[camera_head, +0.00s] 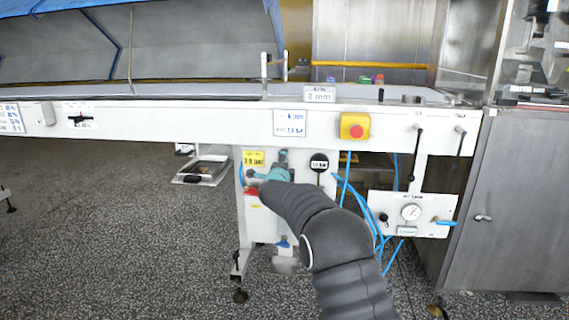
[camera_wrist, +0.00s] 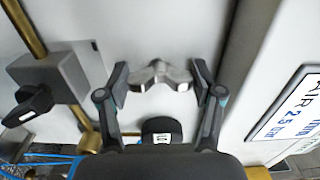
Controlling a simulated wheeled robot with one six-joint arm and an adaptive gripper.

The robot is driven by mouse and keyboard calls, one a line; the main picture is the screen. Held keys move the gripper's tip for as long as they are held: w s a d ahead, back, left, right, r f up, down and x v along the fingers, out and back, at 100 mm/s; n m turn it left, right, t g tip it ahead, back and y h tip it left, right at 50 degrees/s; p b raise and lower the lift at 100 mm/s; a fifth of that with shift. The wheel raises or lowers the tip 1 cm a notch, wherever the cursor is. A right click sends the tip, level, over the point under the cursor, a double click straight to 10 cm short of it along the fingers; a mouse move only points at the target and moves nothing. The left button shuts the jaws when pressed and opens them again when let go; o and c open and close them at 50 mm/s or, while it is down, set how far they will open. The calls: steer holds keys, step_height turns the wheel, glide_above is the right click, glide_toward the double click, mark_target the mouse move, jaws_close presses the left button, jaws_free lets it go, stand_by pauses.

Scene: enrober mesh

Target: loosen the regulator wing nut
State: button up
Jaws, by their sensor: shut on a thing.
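The silver wing nut (camera_wrist: 160,76) shows in the wrist view, on a pale panel, with its two wings spread left and right. My gripper (camera_wrist: 160,82) has one finger pad at each wing and is shut on it. In the head view my gripper (camera_head: 268,176) is at the white regulator panel under the conveyor, below a yellow label (camera_head: 253,158). My arm and gripper hide the wing nut there.
In the wrist view a grey valve block with a black handle (camera_wrist: 30,104) and brass pipe stand left, a dark knob (camera_wrist: 162,130) lies below between my fingers, and an air label (camera_wrist: 290,106) is right. Blue hoses (camera_head: 347,180) and a gauge panel (camera_head: 428,214) are right of my arm.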

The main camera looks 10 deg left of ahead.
stand_by(0.3)
steer(key=o, duration=1.2)
steer(key=shift+c, duration=0.2)
steer(key=s, duration=1.2)
steer(key=shift+a, duration=0.25)
